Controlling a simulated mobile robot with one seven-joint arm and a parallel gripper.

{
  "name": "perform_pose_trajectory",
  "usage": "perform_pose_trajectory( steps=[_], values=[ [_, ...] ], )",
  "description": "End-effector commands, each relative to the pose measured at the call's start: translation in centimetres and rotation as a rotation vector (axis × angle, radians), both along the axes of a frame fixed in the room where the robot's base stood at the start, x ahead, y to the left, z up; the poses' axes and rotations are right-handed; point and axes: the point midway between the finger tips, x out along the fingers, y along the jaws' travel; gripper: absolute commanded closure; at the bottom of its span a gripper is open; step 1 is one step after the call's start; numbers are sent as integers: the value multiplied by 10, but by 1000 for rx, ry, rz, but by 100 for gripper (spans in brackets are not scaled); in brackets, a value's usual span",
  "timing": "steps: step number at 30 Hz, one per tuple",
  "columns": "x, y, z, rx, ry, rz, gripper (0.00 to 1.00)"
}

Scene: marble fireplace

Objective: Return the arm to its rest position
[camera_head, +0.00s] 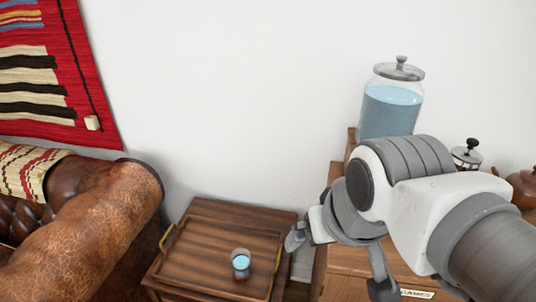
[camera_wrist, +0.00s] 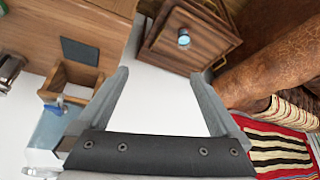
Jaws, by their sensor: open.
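My arm reaches in from the right in the head view. My gripper (camera_head: 338,262) is open, with its two fingers wide apart and nothing between them. It hangs in front of the wooden cabinet, to the right of the tray table. In the wrist view, my gripper (camera_wrist: 160,73) shows both fingers spread, with white wall and part of the furniture seen between and beyond them. A glass of blue liquid (camera_head: 240,264) stands upright on the wooden tray, apart from my gripper. The glass also shows in the wrist view (camera_wrist: 184,39).
The wooden tray (camera_head: 200,240) rests on a low side table. A glass dispenser of blue liquid (camera_head: 391,106) stands on the wooden cabinet (camera_head: 345,287), near a French press (camera_head: 466,155) and a brown teapot (camera_head: 522,187). A leather sofa (camera_head: 95,225) is at left.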

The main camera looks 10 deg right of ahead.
Motion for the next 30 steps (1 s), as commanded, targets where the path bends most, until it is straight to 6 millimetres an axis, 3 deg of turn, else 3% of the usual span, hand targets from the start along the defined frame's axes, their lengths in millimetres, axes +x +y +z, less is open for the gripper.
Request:
perform_pose_trajectory(
  steps=[5,18,24,26,30],
  values=[
    [0,0,15,1,-1,0,0],
    [1,0,109,1,-1,0,0],
    [0,0,115,1,-1,0,0],
    [0,0,113,2,-1,0,7],
    [0,0,113,2,0,0,32]
  ],
)
